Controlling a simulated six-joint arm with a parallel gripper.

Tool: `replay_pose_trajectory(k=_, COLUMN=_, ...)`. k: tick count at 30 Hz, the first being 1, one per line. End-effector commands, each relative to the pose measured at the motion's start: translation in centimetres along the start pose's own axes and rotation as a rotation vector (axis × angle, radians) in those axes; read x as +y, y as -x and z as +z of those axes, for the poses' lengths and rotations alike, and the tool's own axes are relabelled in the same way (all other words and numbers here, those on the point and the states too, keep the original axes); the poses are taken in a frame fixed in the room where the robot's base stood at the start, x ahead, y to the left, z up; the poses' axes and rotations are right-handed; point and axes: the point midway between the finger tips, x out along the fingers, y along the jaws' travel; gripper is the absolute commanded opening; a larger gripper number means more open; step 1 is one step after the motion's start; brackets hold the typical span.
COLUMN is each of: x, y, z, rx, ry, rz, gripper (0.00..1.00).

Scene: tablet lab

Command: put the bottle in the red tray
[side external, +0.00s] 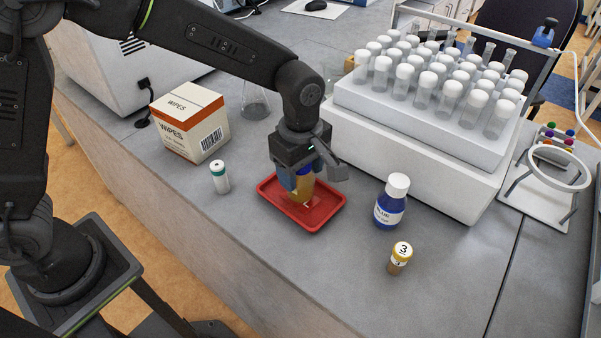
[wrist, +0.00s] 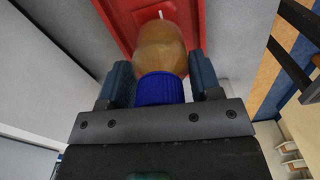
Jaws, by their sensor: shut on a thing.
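An amber bottle with a blue cap (wrist: 160,88) is between the fingers of my gripper (wrist: 162,84), which is shut on it near the cap. In the side view the bottle (side external: 303,189) is upright within the outline of the red tray (side external: 330,213), below my gripper (side external: 303,178). I cannot tell whether its base touches the tray floor. The red tray also shows behind the bottle in the wrist view (wrist: 120,20). The gripper hides part of the bottle's top in the side view.
A flask (side external: 256,105) and a large tube rack (side external: 420,120) are behind. The bench front is clear.

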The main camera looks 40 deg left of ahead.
Motion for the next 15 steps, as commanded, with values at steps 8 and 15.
replay_pose_trajectory(k=8, x=0.02, y=-1.37, z=-0.03, rx=-0.001, ry=0.000, rz=0.001, gripper=0.28)
replay_pose_trajectory(k=15, x=0.02, y=-1.68, z=-0.04, rx=0.000, ry=0.000, rz=0.001, gripper=0.28)
